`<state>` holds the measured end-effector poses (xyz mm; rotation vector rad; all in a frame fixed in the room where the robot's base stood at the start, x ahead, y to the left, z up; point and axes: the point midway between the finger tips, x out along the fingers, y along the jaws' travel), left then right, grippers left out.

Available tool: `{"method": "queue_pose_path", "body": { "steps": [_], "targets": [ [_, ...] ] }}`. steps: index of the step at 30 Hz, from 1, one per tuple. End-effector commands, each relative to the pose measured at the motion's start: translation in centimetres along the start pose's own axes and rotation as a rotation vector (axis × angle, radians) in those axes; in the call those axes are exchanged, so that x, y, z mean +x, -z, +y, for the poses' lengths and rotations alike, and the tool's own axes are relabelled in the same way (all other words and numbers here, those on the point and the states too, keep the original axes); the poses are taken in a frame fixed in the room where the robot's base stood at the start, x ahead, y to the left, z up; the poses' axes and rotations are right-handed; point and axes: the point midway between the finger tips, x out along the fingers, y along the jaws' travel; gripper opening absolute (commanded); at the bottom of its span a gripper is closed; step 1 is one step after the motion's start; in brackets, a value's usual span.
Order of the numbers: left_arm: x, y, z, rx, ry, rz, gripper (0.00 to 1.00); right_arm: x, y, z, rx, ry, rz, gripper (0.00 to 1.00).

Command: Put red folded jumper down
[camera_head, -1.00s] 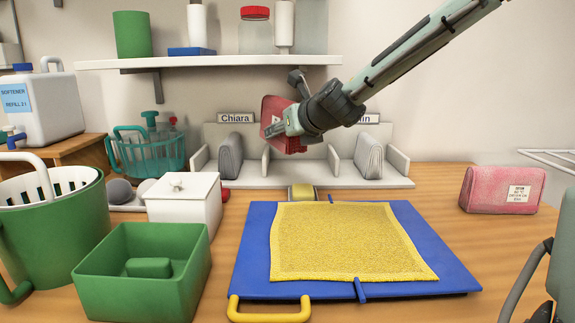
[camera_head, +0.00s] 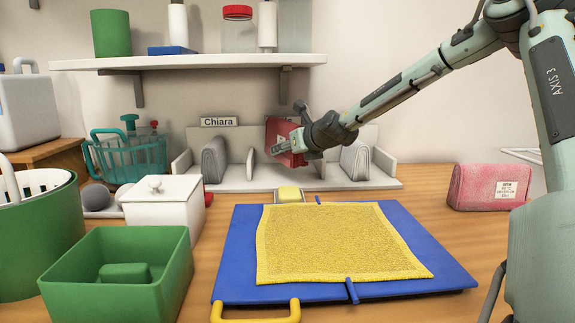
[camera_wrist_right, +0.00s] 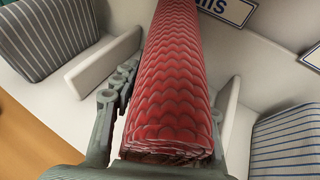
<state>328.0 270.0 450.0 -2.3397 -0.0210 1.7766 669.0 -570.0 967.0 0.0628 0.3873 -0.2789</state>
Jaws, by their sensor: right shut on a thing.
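The red folded jumper (camera_head: 282,132) is held upright at the wall rack (camera_head: 235,179), in front of its middle section. My right gripper (camera_head: 287,147) is shut on it. In the right wrist view the jumper (camera_wrist_right: 172,75) stands between the two fingers (camera_wrist_right: 163,108), with a pale divider on each side. It is low among the dividers; whether its bottom touches the rack floor is hidden. My left gripper is out of view.
Grey striped folded garments stand in the left (camera_head: 215,160) and right (camera_head: 355,160) sections. A blue board (camera_head: 228,270) with a yellow cloth (camera_head: 335,245) lies in front. A pink folded garment (camera_head: 472,188) sits right; a green bin (camera_head: 165,280) and white box (camera_head: 160,205) stand left.

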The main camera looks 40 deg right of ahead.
Motion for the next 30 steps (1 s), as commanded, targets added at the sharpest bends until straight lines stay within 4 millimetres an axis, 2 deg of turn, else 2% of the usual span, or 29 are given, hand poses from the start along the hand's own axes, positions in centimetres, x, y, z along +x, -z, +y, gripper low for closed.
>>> {"method": "queue_pose_path", "body": {
  "steps": [4,11,21,22,27,30],
  "targets": [
    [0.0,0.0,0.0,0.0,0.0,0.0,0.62,0.5,0.7,-0.2,0.0,0.0,-0.001,0.02],
    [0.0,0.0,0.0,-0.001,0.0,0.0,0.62,1.6,3.5,-0.2,0.002,-0.001,-0.001,0.02],
    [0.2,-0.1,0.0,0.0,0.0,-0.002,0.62,1.8,3.8,-0.2,0.0,0.0,-0.003,0.02],
    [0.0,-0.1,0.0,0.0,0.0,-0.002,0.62,1.7,4.0,-0.2,0.0,0.0,0.0,0.46],
    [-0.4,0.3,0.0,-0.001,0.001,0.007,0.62,1.7,3.9,-0.2,0.0,-0.001,0.0,0.65],
    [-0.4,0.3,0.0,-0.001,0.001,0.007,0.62,1.7,3.9,-0.2,0.0,-0.001,0.0,0.65]
  ]
}}
